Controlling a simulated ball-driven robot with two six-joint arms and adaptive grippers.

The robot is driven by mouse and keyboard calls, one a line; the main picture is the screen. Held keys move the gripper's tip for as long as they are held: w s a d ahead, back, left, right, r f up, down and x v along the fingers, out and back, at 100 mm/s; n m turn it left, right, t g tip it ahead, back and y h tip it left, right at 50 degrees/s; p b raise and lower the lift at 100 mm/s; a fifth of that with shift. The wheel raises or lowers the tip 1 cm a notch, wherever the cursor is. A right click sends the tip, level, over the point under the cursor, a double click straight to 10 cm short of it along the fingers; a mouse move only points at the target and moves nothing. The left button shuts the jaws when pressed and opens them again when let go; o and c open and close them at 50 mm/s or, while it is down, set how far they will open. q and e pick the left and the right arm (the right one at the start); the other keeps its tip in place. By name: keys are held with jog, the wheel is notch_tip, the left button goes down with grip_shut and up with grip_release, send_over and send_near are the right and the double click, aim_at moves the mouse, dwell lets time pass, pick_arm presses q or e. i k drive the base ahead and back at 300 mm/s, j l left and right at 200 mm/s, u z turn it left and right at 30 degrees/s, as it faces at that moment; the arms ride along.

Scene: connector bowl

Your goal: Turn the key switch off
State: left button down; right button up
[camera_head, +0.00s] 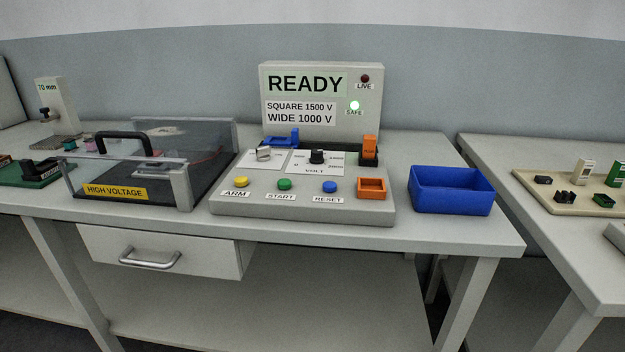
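The key switch (264,153) is a silver-grey key on a white label plate at the left of the grey control box (300,213). Its label is too small to read for certain, so I cannot tell its exact position. A black VOLT knob (317,157) sits to its right. The display panel (320,130) behind reads READY, with SQUARE 1500 V and WIDE 1000 V. The SAFE lamp (355,105) glows green and the LIVE lamp (365,78) is dark red. Neither of my grippers is in view.
A clear-walled HIGH VOLTAGE enclosure (180,187) with a black handle stands left of the box. A blue bin (452,203) stands right of it. Yellow (241,182), green (285,184) and blue (330,187) buttons line the box front. A closed drawer (200,252) is below.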

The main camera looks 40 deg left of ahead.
aim_at(263, 152)
jog(key=u, duration=1.55)
jog(key=l, duration=0.1)
